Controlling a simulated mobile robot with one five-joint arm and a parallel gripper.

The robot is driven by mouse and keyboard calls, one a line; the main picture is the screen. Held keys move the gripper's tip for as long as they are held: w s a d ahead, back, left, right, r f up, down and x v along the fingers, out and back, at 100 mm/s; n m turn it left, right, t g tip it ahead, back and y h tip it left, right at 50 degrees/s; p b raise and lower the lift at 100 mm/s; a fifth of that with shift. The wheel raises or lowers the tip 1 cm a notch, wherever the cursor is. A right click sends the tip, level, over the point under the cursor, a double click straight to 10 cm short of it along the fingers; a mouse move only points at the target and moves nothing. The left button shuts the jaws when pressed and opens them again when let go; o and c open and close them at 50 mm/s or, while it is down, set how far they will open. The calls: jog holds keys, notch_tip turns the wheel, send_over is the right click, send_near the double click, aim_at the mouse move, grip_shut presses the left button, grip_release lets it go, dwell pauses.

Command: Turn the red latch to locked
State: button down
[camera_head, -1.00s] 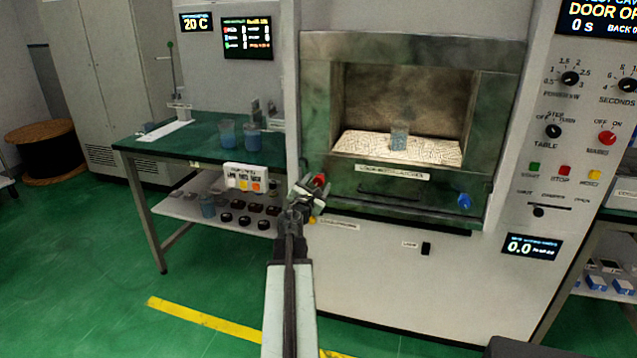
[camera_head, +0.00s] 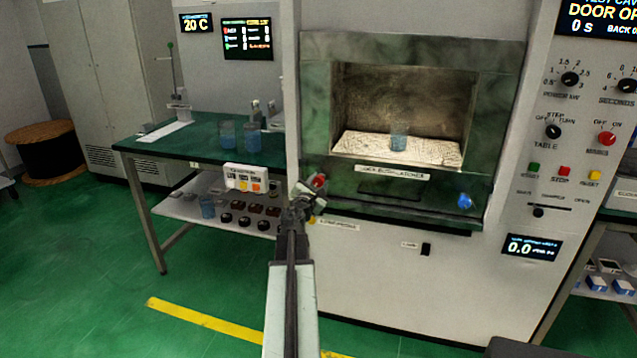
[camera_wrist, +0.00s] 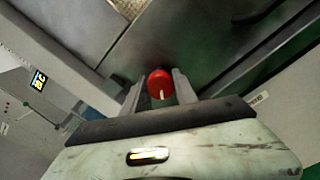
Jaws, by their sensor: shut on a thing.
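The red latch (camera_head: 319,181) is a round red knob at the lower left of the microwave's front. In the wrist view the red latch (camera_wrist: 160,84) sits between the two fingertips, with a short pale mark on its face. My gripper (camera_head: 308,190) is at the latch, and in the wrist view my gripper (camera_wrist: 159,92) is shut on it. In the head view the fingers hide part of the latch. The blue latch (camera_head: 465,201) is at the lower right of the same front.
The microwave cavity (camera_head: 405,100) is open, with a beaker (camera_head: 399,137) of blue liquid inside. A green-topped bench (camera_head: 195,140) with beakers stands to the left. A control panel (camera_head: 565,150) is at the right.

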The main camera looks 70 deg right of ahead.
jog(key=m, duration=0.8)
jog(key=shift+f+m, duration=0.1)
jog(key=shift+m, duration=0.2)
jog(key=m, duration=0.4)
jog(key=shift+f+m, duration=0.1)
jog(key=shift+m, duration=2)
jog(key=c, duration=1)
grip_release()
jog(key=shift+o, duration=0.2)
